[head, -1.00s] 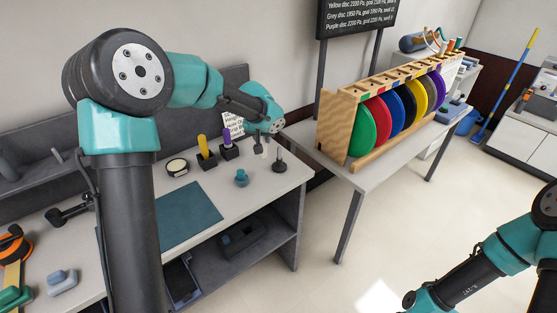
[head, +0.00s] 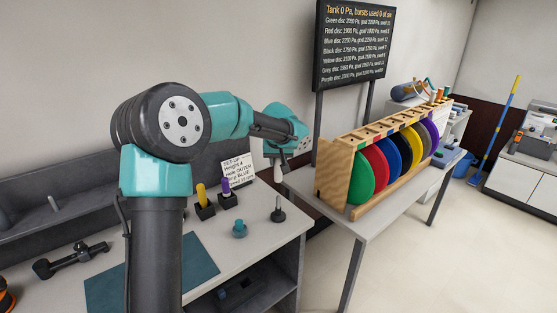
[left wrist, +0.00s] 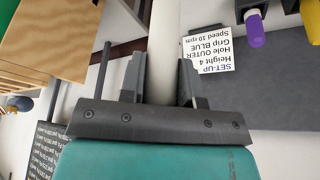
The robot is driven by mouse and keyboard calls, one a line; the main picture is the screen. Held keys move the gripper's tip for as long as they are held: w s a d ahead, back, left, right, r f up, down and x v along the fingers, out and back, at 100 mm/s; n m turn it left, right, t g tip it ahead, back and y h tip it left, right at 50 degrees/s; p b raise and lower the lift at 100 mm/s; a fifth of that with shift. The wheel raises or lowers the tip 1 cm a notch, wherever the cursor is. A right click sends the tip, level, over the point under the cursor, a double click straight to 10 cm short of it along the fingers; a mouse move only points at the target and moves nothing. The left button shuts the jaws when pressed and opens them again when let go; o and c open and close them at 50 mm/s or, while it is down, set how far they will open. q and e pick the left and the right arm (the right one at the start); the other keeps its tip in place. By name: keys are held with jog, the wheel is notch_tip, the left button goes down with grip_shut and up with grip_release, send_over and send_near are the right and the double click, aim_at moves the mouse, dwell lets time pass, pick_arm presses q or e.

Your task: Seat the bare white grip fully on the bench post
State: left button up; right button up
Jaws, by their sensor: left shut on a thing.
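My left gripper (head: 281,156) is shut on the white grip (left wrist: 163,45), which passes between its two dark fingers in the left wrist view. In the head view the white grip (head: 277,172) hangs roughly upright below the fingers. The bench post (head: 278,211) is a short dark peg on a round base near the bench's right end. The grip appears above the post and apart from it; their exact alignment cannot be told. My right gripper is not in view.
A yellow grip (head: 201,193) and a purple grip (head: 226,187) stand on dark blocks left of the post. A teal knob (head: 239,230) is in front. A set-up card (head: 238,168) stands behind. A wooden rack (head: 333,190) of coloured discs is at right.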

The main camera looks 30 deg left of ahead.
aim_at(278, 174)
pick_arm(q)
jog(key=shift+f, duration=2.7)
jog(key=o, duration=0.4)
jog(key=shift+c, duration=0.2)
jog(key=shift+r, duration=0.1)
grip_shut()
jog(key=shift+f, duration=0.35)
jog(key=shift+f, duration=3)
dwell(0.8)
